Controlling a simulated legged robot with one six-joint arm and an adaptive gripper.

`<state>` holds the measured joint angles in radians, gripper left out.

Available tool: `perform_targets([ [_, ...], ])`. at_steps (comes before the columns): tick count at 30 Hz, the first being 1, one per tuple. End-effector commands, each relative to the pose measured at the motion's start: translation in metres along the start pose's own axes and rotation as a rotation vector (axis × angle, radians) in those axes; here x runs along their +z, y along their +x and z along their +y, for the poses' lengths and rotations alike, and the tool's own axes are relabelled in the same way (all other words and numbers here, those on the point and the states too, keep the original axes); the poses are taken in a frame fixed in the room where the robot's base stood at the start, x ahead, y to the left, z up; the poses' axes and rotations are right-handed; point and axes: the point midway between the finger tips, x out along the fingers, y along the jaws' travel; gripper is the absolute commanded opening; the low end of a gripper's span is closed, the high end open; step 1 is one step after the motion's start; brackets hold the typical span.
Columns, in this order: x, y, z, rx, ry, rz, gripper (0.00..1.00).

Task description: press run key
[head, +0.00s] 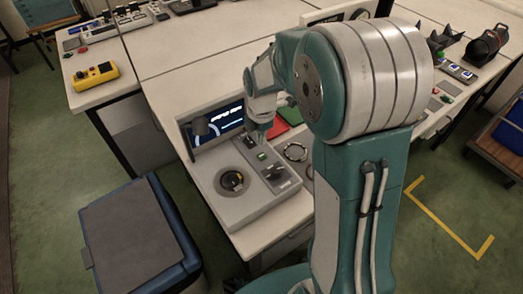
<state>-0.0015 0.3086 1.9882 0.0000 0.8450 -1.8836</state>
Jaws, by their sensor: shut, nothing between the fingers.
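A grey machine (232,205) with a lit screen (222,122) at its back stands on the near edge of the white bench. Its top has a round dark well (232,181) with a yellowish part on the left. A panel on its right carries a small green key (262,156) and a dark control (274,172). My gripper (262,137) is shut and empty. It points down just above the panel's far end, close to the green key. Contact with the panel cannot be told at this size. I cannot read which key is the run key.
A metal ring (295,152) and red and green trays (290,116) lie right of the machine. A blue bin with a grey lid (135,240) stands on the floor at front left. A yellow meter (95,76) lies on the left bench. The bench behind the screen is clear.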

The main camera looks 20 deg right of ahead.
Motion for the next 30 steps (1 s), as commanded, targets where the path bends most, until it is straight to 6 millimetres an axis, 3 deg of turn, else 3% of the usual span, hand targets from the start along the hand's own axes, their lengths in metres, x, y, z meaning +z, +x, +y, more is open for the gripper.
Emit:
perform_targets([
  [3,0.0,0.024,-0.001,-0.005,0.0,0.002,0.0],
  [9,0.0,0.051,-0.001,-0.002,0.0,0.001,0.0],
  [23,0.0,0.059,0.0,0.0,0.0,0.0,0.0],
  [30,0.0,0.078,-0.001,-0.003,0.0,0.001,0.0],
])
